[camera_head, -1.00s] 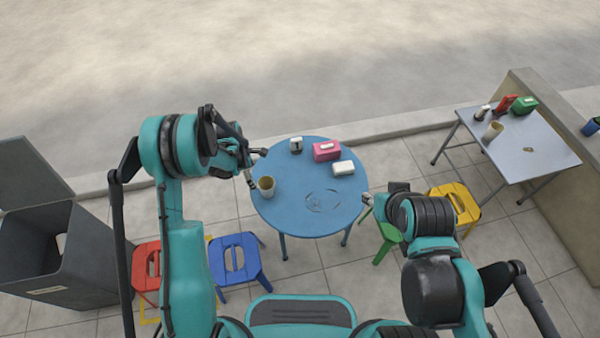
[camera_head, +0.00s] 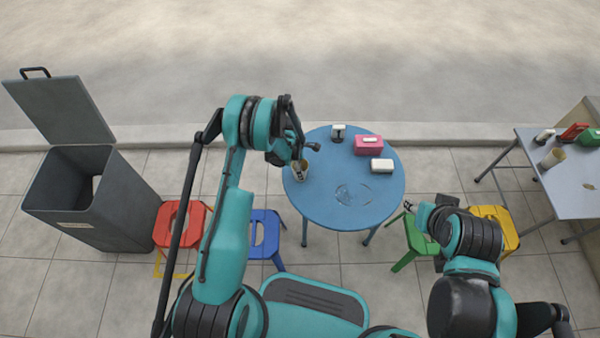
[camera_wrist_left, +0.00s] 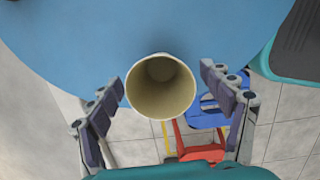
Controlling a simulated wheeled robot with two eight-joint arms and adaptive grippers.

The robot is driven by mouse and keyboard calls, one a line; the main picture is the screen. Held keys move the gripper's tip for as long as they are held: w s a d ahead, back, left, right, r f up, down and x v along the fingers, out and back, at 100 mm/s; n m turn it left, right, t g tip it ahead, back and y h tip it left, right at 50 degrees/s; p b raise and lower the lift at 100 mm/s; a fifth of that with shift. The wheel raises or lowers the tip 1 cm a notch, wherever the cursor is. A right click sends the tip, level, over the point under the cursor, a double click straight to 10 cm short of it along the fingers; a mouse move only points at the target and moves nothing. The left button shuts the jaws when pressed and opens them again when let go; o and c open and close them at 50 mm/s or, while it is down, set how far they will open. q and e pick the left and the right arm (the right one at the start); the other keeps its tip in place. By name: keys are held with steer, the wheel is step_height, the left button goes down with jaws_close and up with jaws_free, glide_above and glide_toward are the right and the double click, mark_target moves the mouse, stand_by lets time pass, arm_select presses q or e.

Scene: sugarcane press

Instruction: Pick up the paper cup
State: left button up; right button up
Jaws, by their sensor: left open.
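The paper cup (camera_head: 301,175) is a beige cup standing on the left edge of the round blue table (camera_head: 340,215). My left gripper (camera_head: 302,158) is at the cup and partly covers it in the head view. In the left wrist view, the cup (camera_wrist_left: 161,90) shows its open, empty mouth. The fingers of my left gripper (camera_wrist_left: 163,82) are open, one on each side of the cup, with small gaps between. My right gripper (camera_head: 424,208) is beside the table's lower right, away from the cup; its fingers are too small to judge.
A pink box (camera_head: 368,146), a white box (camera_head: 382,166) and a dark-and-white container (camera_head: 339,132) stand on the blue table. Red (camera_head: 183,226), blue (camera_head: 266,232) and green (camera_head: 415,240) stools surround it. A grey bin (camera_head: 92,210) stands open at left. A metal table (camera_head: 565,185) is at right.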

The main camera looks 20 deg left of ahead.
arm_select(q)
steer(key=c, duration=0.9)
steer(key=shift+r, duration=0.15)
